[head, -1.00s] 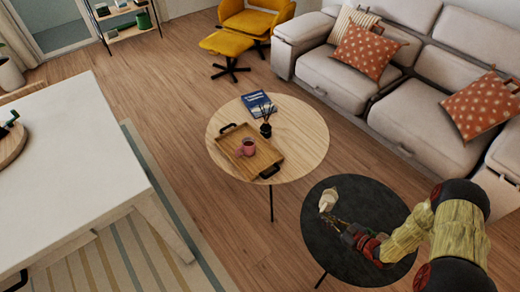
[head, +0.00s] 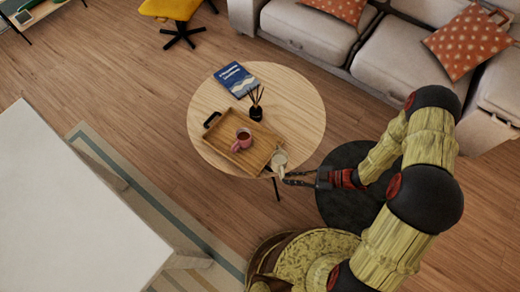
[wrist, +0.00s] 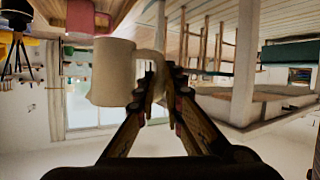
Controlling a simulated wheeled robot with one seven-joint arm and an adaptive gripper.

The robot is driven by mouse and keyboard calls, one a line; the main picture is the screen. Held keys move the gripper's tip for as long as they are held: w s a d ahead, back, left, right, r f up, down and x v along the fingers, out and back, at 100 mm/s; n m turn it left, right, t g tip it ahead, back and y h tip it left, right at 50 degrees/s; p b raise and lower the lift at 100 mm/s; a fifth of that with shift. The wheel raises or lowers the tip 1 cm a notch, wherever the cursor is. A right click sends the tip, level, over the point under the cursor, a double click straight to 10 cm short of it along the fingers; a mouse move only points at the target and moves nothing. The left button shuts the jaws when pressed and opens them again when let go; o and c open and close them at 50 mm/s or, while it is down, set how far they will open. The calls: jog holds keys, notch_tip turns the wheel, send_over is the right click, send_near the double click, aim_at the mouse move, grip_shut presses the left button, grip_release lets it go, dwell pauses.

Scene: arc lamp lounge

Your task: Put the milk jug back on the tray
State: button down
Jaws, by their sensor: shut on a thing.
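The milk jug (head: 279,158) is small and cream-coloured. My gripper (head: 287,179) is shut on its handle. In the head view the jug appears at the right end of the wooden tray (head: 222,133), near that end's handle. Whether it touches the tray or hangs above it I cannot tell. In the wrist view the jug (wrist: 112,72) is large, left of the fingertips (wrist: 158,82), with its handle between them. A pink mug (head: 243,138) stands in the tray and also shows in the wrist view (wrist: 82,18).
The tray lies on a round light-wood table (head: 300,110). A blue book (head: 236,79) and a dark reed diffuser (head: 256,113) stand behind it. A lower black round table (head: 338,208) is at the right, under my arm. A white table (head: 60,200) is at the left.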

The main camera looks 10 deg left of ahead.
aim_at(279, 167)
jog(key=w+a+f+b, duration=0.1)
jog(key=a, duration=0.1)
jog(key=w+a+f+b, duration=0.1)
jog(key=w, duration=0.1)
jog(key=w+a+f+b, duration=0.1)
jog(key=w+a+f, duration=0.1)
jog(key=shift+w+a, duration=0.25)
jog(key=shift+a, duration=0.05)
jog(key=w+a+f, duration=0.1)
jog(key=w+a+f+b, duration=0.1)
jog(key=f, duration=0.1)
jog(key=w+a+f+b, duration=0.1)
jog(key=f, duration=0.1)
jog(key=shift+w+a, duration=0.2)
jog(key=shift+w, duration=0.15)
jog(key=shift+w+a+f+b, duration=0.15)
jog(key=shift+f+b, duration=0.15)
jog(key=shift+w+a+f+b, duration=0.1)
jog(key=shift+f+b, duration=0.45)
jog(key=shift+f, duration=1.05)
jog(key=shift+f, duration=0.15)
jog(key=shift+f, duration=0.1)
jog(key=c, duration=2)
grip_release()
jog(key=shift+c, duration=0.2)
jog(key=shift+o, duration=0.7)
